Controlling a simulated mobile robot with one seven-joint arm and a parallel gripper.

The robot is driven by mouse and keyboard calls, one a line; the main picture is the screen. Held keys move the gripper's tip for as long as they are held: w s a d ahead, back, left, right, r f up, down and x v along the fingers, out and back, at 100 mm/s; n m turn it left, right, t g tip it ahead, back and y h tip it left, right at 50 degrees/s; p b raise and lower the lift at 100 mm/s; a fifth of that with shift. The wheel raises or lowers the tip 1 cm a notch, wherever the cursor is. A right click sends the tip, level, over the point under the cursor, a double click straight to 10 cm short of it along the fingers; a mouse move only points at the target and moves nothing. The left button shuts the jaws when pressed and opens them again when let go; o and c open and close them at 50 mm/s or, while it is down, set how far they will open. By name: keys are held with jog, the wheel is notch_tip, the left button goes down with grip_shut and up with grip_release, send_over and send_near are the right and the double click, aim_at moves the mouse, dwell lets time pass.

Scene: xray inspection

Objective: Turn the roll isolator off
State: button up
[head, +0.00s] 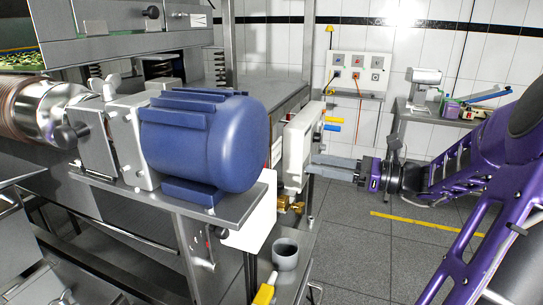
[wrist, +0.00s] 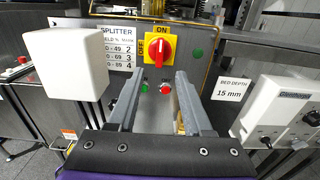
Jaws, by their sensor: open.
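The isolator is a red rotary handle (wrist: 160,49) on a yellow plate (wrist: 147,62) in the upper middle of the wrist view. OFF is printed at the plate's left and ON at its top. The handle stands roughly upright, toward ON. I cannot make the handle out in the head view. My gripper (wrist: 158,84) is open and empty, its two fingers reaching toward the panel below the plate, apart from the handle. In the head view my gripper (head: 312,164) is beside the right side of a white box (head: 297,148).
A green button (wrist: 143,87) and a red button (wrist: 166,88) show between my fingers. A white box (wrist: 68,62) stands left, near a splitter sign (wrist: 116,48). A white unit (wrist: 285,112) is at right. A blue motor (head: 205,140) stands left of my gripper in the head view.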

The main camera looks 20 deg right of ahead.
jog(key=x, duration=1.1)
jog(key=shift+w+a+b, duration=0.25)
jog(key=shift+b, duration=0.1)
jog(key=shift+f, duration=0.1)
jog(key=shift+c, duration=0.3)
grip_shut()
